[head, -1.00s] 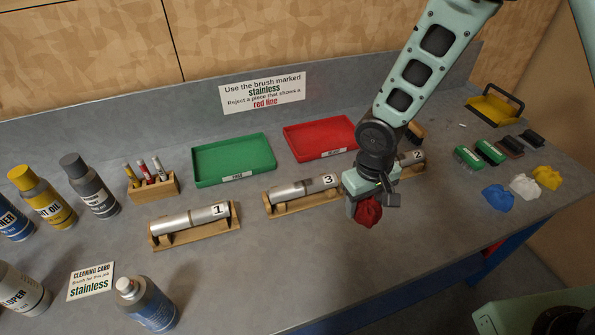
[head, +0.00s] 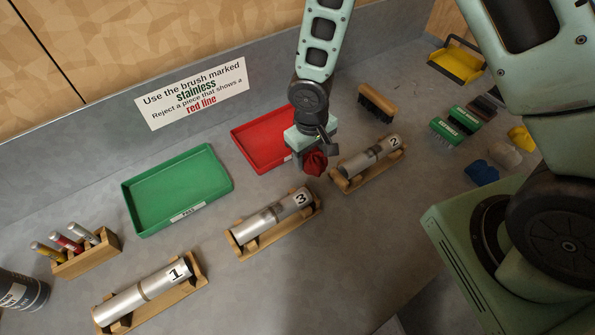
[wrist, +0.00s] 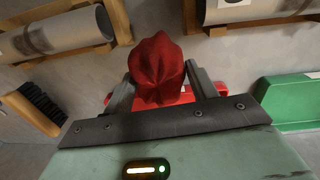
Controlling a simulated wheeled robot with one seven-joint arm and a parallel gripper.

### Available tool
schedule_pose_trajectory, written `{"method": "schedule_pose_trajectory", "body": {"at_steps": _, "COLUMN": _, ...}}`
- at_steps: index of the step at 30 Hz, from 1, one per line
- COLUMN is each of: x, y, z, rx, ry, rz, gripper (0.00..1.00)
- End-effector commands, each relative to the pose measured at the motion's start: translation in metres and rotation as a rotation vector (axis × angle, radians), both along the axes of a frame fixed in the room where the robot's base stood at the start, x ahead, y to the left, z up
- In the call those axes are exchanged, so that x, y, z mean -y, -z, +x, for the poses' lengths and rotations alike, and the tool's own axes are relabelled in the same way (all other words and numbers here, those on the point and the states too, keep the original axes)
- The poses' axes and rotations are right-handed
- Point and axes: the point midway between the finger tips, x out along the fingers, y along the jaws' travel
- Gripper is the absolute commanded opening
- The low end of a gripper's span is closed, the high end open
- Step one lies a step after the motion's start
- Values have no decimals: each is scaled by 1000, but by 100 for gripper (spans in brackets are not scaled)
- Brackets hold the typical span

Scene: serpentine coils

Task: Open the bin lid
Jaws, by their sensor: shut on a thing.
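My gripper (head: 318,150) is shut on a crumpled red cloth (head: 315,164). It holds the cloth above the bench, between the red tray and the gap between pieces 3 and 2. In the wrist view the red cloth (wrist: 157,70) bulges between the two dark fingers. No bin or bin lid can be made out in either view.
A red tray (head: 240,136) lies behind the gripper, a green tray (head: 131,201) to its left. Metal tubes 1 (head: 142,291), 3 (head: 270,218) and 2 (head: 368,157) rest in wooden cradles. Brushes and a yellow dustpan (head: 455,66) stand right.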

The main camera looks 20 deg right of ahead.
Motion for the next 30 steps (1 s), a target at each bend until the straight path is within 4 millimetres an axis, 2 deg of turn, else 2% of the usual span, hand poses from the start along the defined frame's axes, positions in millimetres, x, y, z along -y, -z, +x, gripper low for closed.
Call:
{"method": "schedule_pose_trajectory", "body": {"at_steps": 16, "x": 1, "y": 55, "z": 0, "rx": 0, "ry": 0, "rz": -2, "gripper": 36}}
{"method": "schedule_pose_trajectory", "body": {"at_steps": 29, "x": 0, "y": 63, "z": 0, "rx": 1, "ry": 1, "rz": -1, "gripper": 36}}
{"method": "schedule_pose_trajectory", "body": {"at_steps": 30, "x": 0, "y": 62, "z": 1, "rx": 1, "ry": 0, "rz": -1, "gripper": 66}}
